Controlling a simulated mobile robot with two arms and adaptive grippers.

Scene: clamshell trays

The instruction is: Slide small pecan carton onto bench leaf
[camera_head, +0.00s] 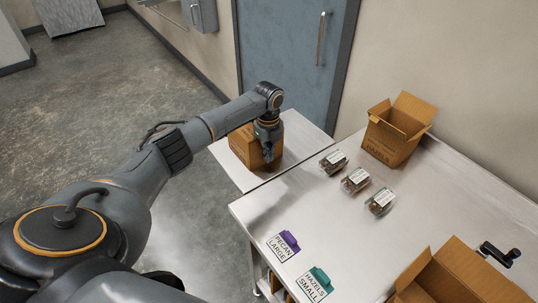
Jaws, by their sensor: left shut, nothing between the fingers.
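A brown carton (243,150) sits on the bench leaf (294,137), the metal panel at the left end of the bench. Its printing is too small to read, so I cannot confirm that it is the small pecan carton. My left gripper (267,157) points down at the carton's right side, shut with nothing between its fingers. It hides part of the carton, and I cannot tell whether they touch. My right gripper is not in view.
The metal bench (350,228) holds an open carton (389,143), several clamshell trays (355,180), a "PECAN LARGE" card (281,247) and a "HAZELS SMALL" card (315,286). Another open carton (458,277) and a black handle (499,254) are at lower right. The bench middle is clear.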

